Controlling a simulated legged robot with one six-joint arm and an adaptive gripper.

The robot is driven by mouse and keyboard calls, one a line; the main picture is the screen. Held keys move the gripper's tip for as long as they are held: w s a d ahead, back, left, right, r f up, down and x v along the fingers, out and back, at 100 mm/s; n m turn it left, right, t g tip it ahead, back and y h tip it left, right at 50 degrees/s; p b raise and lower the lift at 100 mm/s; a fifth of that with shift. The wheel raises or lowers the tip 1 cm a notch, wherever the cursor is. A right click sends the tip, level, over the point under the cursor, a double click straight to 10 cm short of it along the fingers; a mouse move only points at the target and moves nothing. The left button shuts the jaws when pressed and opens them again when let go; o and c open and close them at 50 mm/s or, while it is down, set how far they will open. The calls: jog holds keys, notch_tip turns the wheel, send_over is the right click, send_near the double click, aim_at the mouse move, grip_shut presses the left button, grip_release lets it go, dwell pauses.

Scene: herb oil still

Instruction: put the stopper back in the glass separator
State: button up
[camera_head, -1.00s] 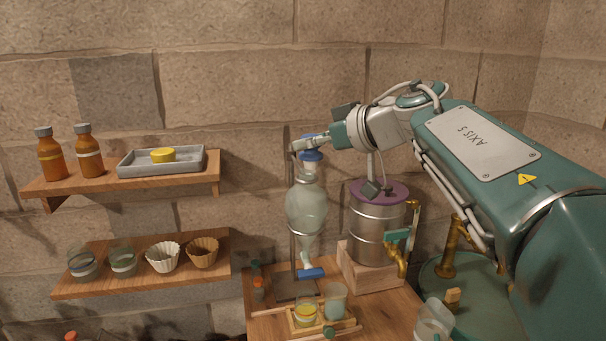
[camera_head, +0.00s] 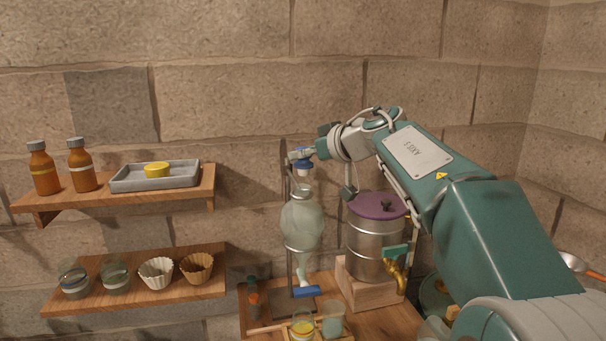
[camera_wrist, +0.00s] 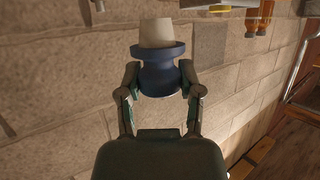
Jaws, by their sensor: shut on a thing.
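The glass separator (camera_head: 302,222) stands upright on its stand, a pale bulb narrowing to a blue tap (camera_head: 306,291) at the bottom. The stopper (camera_head: 303,164), with a blue head and a whitish plug, is in my gripper (camera_head: 302,154) just above the separator's neck. In the head view the plug's lower end looks close to the neck's mouth; I cannot tell whether they touch. In the wrist view the stopper (camera_wrist: 158,68) sits between the two fingers of my gripper (camera_wrist: 158,80), which are shut on its blue part, with the whitish plug pointing away.
A steel pot with a purple lid (camera_head: 377,206) stands right of the separator on a wooden block (camera_head: 366,289). A wooden rack with small glasses (camera_head: 303,326) is in front. Wall shelves (camera_head: 140,290) with bottles, a tray and cups are at left.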

aim_at(302, 174)
jog(key=shift+w+a+f, duration=0.15)
jog(key=shift+w+f, duration=0.35)
jog(key=shift+f, duration=0.2)
jog(key=shift+w+a+f, duration=0.1)
jog(key=shift+w+f, duration=0.05)
jog(key=shift+f, duration=0.5)
jog(key=shift+w+a+f, duration=0.1)
jog(key=shift+w+f, duration=0.05)
jog(key=shift+f, duration=0.85)
grip_shut()
jog(key=shift+d+f, duration=0.15)
jog(key=shift+f, duration=0.15)
jog(key=o, duration=1)
grip_release()
jog(key=shift+r, duration=0.1)
